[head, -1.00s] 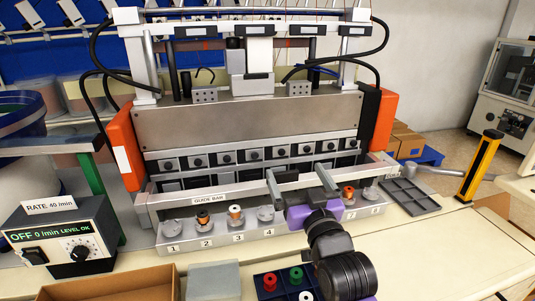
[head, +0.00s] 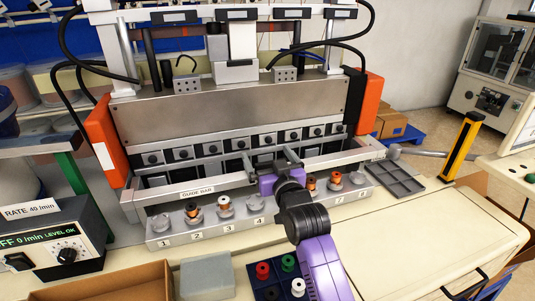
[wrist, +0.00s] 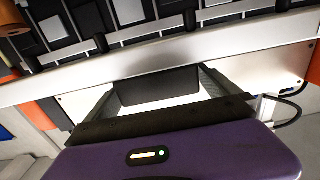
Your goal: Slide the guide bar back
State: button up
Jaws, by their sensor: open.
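The guide bar (head: 225,184) is a long pale metal bar with a "GUIDE BAR" label, across the front of the machine behind the row of numbered spool posts. My gripper (head: 268,163) is at the bar's middle, its two fingers apart and pointing toward the machine. In the wrist view, my gripper (wrist: 155,92) is open, with a dark block between its grey fingers. A long silver rail, seemingly the bar (wrist: 60,80), crosses just beyond the fingertips. I cannot tell whether the fingers touch it.
Spools stand on some posts of the numbered strip (head: 210,232), close under my wrist. A dark tray (head: 397,182) lies at right beside a yellow post (head: 461,147). A spool tray (head: 268,292), grey block (head: 208,278) and cardboard box (head: 125,287) are in front. The bench at right is clear.

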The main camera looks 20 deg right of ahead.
jog(key=shift+w, duration=0.2)
jog(key=c, duration=2)
jog(key=w+b, duration=0.6)
jog(key=w, duration=0.2)
jog(key=shift+w+f+b, duration=0.15)
jog(key=shift+w+b, duration=0.15)
jog(key=shift+w, duration=0.1)
jog(key=shift+w+r, duration=0.2)
jog(key=shift+r, duration=0.05)
jog(key=o, duration=2)
jog(key=shift+w, duration=0.15)
